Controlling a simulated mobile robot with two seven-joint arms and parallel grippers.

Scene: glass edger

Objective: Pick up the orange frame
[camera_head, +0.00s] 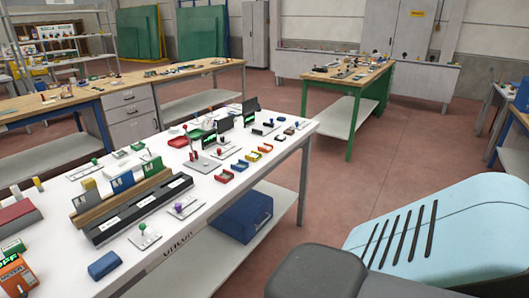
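Several small open frames lie in a slanted row on the white-topped table (210,205), near its right edge. The one nearest me is a red frame (224,177). The frames are small here, so I cannot tell for sure which one is the orange frame. They lie flat and apart from each other. Neither of my grippers is in view, and nothing touches the frames.
Dark upright panels (225,124) stand behind the frames, and a long dark rack (130,210) lies left of them. An orange device (17,275) sits at the near left. A blue bin (243,217) is on the lower shelf. The floor (350,175) right of the table is clear.

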